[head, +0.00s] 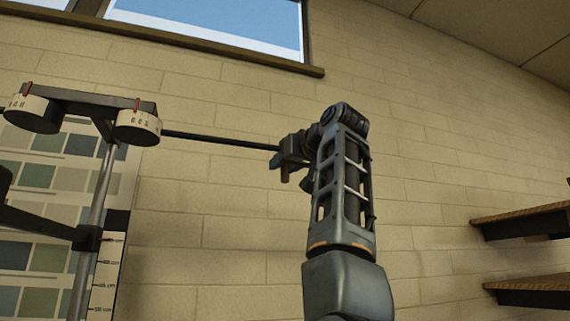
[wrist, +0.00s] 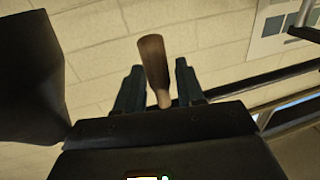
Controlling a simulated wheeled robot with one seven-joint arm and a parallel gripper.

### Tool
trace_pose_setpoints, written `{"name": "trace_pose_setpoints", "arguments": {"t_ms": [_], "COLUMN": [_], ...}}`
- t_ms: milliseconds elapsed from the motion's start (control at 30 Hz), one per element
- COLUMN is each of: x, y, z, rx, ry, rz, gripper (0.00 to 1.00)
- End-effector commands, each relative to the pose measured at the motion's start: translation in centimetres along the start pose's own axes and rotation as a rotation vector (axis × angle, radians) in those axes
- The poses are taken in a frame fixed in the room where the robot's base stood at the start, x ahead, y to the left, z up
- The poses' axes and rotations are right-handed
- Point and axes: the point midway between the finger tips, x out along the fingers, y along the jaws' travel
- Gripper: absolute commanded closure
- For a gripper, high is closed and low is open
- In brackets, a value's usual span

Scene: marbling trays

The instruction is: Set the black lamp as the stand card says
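A metal stand pole (head: 94,205) rises at the left of the head view with a dark crossbar (head: 88,100) on top. Two drums with numbered white bands and red marks, left (head: 32,112) and right (head: 137,124), hang from it. I cannot tell which part is the black lamp, and no stand card is readable. A thin black rod (head: 220,138) runs right from the crossbar to my gripper (head: 283,164). In the wrist view a brown handle (wrist: 153,62) stands between the parted fingers of my gripper (wrist: 159,66), with gaps at its sides.
A scale strip in centimetres (head: 104,275) stands beside the pole. A chart of coloured squares (head: 40,175) is on the brick wall behind. Wooden shelves (head: 525,218) jut in at the right. The space between arm and shelves is clear.

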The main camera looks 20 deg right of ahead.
Motion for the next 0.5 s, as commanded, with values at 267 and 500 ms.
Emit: {"name": "trace_pose_setpoints", "arguments": {"t_ms": [267, 500], "x": [-0.02, -0.02], "y": [-0.01, -0.01], "z": [-0.01, -0.01], "rx": [0.0, 0.0], "ry": [0.0, 0.0], "rz": [0.0, 0.0], "gripper": [0.89, 1.0]}}
